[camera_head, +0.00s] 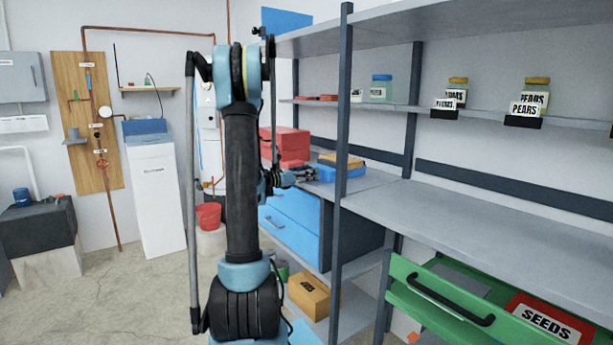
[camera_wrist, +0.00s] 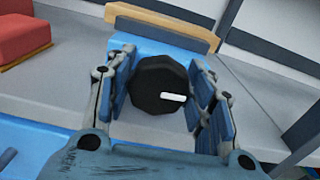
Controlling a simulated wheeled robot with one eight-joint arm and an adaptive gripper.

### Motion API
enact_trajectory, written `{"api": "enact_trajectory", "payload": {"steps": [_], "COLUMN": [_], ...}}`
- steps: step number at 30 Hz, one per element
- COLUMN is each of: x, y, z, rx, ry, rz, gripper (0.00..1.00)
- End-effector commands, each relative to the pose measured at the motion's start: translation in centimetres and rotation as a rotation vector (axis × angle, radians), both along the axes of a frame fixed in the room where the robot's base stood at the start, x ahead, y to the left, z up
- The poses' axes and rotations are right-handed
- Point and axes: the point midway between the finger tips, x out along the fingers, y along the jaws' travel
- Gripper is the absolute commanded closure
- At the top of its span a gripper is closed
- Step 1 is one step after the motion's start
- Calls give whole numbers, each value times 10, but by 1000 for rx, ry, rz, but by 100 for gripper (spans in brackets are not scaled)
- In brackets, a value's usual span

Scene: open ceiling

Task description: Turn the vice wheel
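The blue vice (camera_head: 343,174) lies on the grey worktop, with a tan wooden block along its top. In the wrist view the vice's black wheel (camera_wrist: 156,88), many-sided with a white mark on its lower right, faces my camera. The wooden block (camera_wrist: 160,27) shows behind it. My gripper (camera_wrist: 163,65) is around the wheel, one finger on its left and one on its right. The fingers are spread, with slight gaps seeming to show beside the wheel. In the head view my gripper (camera_head: 298,176) reaches the vice's left end, and the wheel is hidden there.
Red boxes (camera_head: 286,142) stand on the worktop left of the vice. A dark shelf post (camera_head: 340,200) rises close to my arm. Blue drawers (camera_head: 292,216) are below the worktop. A green drawer (camera_head: 455,305) sticks out at lower right. The worktop (camera_head: 450,215) to the right is clear.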

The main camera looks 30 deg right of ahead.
Motion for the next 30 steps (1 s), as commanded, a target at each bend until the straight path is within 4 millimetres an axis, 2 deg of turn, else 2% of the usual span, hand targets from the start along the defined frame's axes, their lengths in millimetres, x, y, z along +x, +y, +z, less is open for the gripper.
{"api": "enact_trajectory", "payload": {"steps": [5,18,28,29,30], "x": [1,1,1,1,1], "y": [0,0,0,0,0], "z": [0,0,0,0,0], "rx": [1,20,20,20,20], "ry": [-18,-266,-274,-274,-274], "rz": [2,4,4,4,4], "gripper": [75,75,75,44,35]}}
